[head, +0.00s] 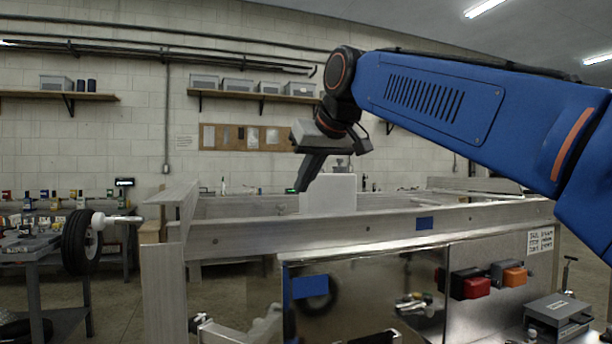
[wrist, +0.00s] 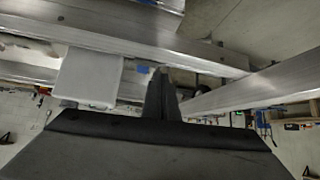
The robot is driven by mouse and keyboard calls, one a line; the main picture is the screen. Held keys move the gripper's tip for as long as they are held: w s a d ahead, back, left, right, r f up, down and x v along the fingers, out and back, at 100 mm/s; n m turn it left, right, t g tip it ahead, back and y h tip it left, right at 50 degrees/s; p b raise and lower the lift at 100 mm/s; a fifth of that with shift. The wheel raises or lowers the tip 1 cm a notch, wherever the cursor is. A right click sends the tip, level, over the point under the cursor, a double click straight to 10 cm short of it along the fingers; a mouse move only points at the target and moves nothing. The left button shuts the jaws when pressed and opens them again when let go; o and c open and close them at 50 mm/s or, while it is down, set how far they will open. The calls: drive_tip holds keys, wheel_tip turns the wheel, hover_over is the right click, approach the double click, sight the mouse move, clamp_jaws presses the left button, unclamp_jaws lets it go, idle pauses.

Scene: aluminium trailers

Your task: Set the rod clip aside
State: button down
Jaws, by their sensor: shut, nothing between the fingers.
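My gripper (head: 301,188) points down above the trailer's aluminium frame (head: 360,230), in front of and left of a white box (head: 335,200). In the wrist view its dark fingers (wrist: 162,78) are together and hold nothing. The white box is also in the wrist view (wrist: 88,80), left of the fingers and apart from them. A small grey piece (head: 341,166) shows at the top of the white box in the head view. I cannot tell whether it is the rod clip, and no other clip can be made out.
A shiny metal panel (head: 370,300) with blue tape is below the frame rail. Red and orange lights (head: 477,288) are at the right, above a grey case (head: 556,316). A wheel (head: 80,243) sticks out at the left, near a workbench (head: 35,245). Air above the frame left of my gripper is clear.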

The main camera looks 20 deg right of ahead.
sight(283, 209)
drive_tip(key=x, duration=0.6)
drive_tip(key=shift+w, duration=0.1)
drive_tip(key=shift+w+a+f, duration=0.15)
drive_tip(key=shift+w+f, duration=0.05)
drive_tip(key=shift+w, duration=0.95)
drive_tip(key=shift+w+a, duration=0.1)
drive_tip(key=shift+w, duration=0.6)
